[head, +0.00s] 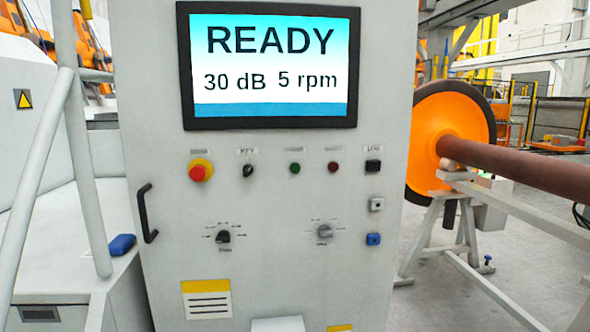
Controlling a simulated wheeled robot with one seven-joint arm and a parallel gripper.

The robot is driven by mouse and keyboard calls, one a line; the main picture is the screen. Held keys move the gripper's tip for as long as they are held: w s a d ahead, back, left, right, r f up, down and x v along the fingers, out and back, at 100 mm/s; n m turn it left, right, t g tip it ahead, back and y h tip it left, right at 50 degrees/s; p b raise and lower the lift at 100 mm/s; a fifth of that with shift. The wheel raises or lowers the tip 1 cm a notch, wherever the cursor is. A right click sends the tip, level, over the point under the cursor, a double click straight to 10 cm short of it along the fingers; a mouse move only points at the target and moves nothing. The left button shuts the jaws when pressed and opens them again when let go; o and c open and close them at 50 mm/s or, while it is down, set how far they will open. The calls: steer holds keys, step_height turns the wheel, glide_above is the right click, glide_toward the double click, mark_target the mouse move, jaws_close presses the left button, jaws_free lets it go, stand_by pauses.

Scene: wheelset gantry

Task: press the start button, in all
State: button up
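A grey control cabinet (270,240) stands in front of me. Its screen (270,65) reads READY, 30 dB and 5 rpm. My gripper is not in view.
Two rotary knobs (223,236) (325,231) sit lower on the panel. A black handle (147,213) sticks out at its left edge. A grey railing (85,170) stands left. An orange wheel (452,130) with a brown axle (530,168) rests on a stand (440,225) at right.

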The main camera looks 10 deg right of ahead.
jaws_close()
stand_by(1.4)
